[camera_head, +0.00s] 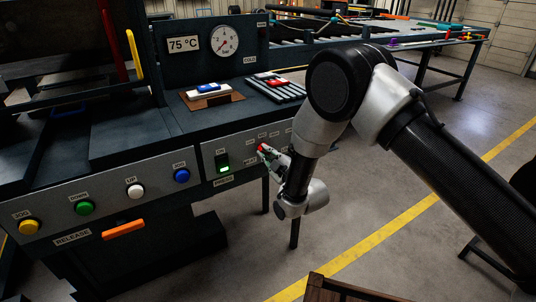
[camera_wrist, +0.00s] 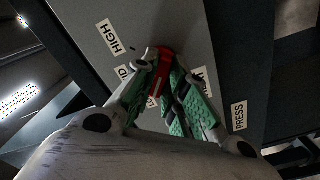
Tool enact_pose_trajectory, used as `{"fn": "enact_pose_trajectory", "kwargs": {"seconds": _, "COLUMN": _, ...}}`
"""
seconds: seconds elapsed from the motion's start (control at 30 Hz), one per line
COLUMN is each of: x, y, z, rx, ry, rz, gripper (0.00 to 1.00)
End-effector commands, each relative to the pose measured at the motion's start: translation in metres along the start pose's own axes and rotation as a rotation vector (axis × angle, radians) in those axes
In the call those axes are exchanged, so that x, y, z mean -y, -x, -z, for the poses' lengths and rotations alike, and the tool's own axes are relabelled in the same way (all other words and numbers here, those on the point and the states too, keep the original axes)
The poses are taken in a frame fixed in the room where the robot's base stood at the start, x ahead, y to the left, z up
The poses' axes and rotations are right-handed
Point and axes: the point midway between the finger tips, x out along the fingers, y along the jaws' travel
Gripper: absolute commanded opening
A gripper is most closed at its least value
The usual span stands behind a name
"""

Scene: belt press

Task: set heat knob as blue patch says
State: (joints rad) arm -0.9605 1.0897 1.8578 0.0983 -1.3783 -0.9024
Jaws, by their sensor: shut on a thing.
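The red heat knob (camera_head: 261,147) sits on the grey front panel, right of the green lit switch. My gripper (camera_head: 267,152) is at the knob, its green-padded fingers shut around it. In the wrist view the red knob (camera_wrist: 163,66) lies between the fingertips (camera_wrist: 161,78), with a white mark on it. A "HIGH" label (camera_wrist: 113,37) shows beside it; other labels are partly hidden by the fingers. A blue patch (camera_head: 207,88) lies on a white piece on a brown board on top of the press. Its detail is too small to read.
A red piece (camera_head: 276,82) lies on a dark slatted rack (camera_head: 281,92). A dial gauge (camera_head: 223,40) and a "75 °C" display (camera_head: 183,44) stand behind. Yellow, green, white and blue buttons and an orange release handle (camera_head: 124,229) are left on the front.

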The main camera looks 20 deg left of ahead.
Motion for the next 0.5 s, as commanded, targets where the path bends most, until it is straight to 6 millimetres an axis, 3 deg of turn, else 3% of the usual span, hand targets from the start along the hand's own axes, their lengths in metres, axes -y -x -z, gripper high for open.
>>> {"fn": "enact_pose_trajectory", "kwargs": {"seconds": 0.37, "x": 0.0014, "y": 0.0008, "z": -0.0009, "rx": 0.002, "ry": 0.006, "rz": 0.003, "gripper": 0.00}}
{"fn": "enact_pose_trajectory", "kwargs": {"seconds": 0.4, "x": 0.0014, "y": 0.0008, "z": -0.0009, "rx": 0.002, "ry": 0.006, "rz": 0.003, "gripper": 0.17}}
{"fn": "enact_pose_trajectory", "kwargs": {"seconds": 0.5, "x": 0.0013, "y": 0.0007, "z": -0.0008, "rx": 0.002, "ry": 0.005, "rz": 0.003, "gripper": 0.35}}
